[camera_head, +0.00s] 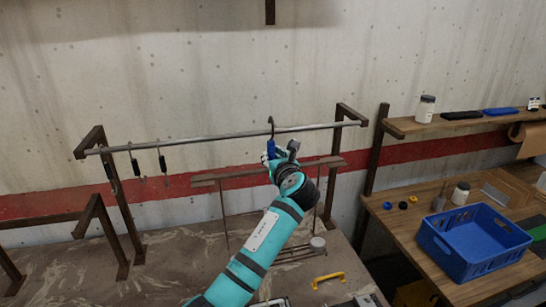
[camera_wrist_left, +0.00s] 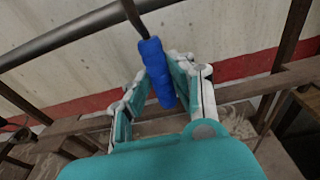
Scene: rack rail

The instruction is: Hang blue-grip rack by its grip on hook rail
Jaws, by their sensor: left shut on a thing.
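The blue grip (camera_head: 271,148) has a dark curved hook above it, at the grey hook rail (camera_head: 200,139). My left gripper (camera_head: 278,158) is shut on the grip. In the left wrist view the blue grip (camera_wrist_left: 157,72) stands slightly tilted between the two fingers, and its dark stem crosses in front of the rail (camera_wrist_left: 75,35). I cannot tell whether the hook's bend rests on the rail. A brown crossbar (camera_head: 225,178) with thin rods lies below the grip; its join to the grip is hidden by my gripper. My right gripper is not in view.
Small dark hooks (camera_head: 163,163) hang at the rail's left end, beside a brown post (camera_head: 120,200). A yellow handle (camera_head: 328,279) lies on the bench below. A blue crate (camera_head: 470,243) and jars stand on the wooden bench at right. The rail's middle is clear.

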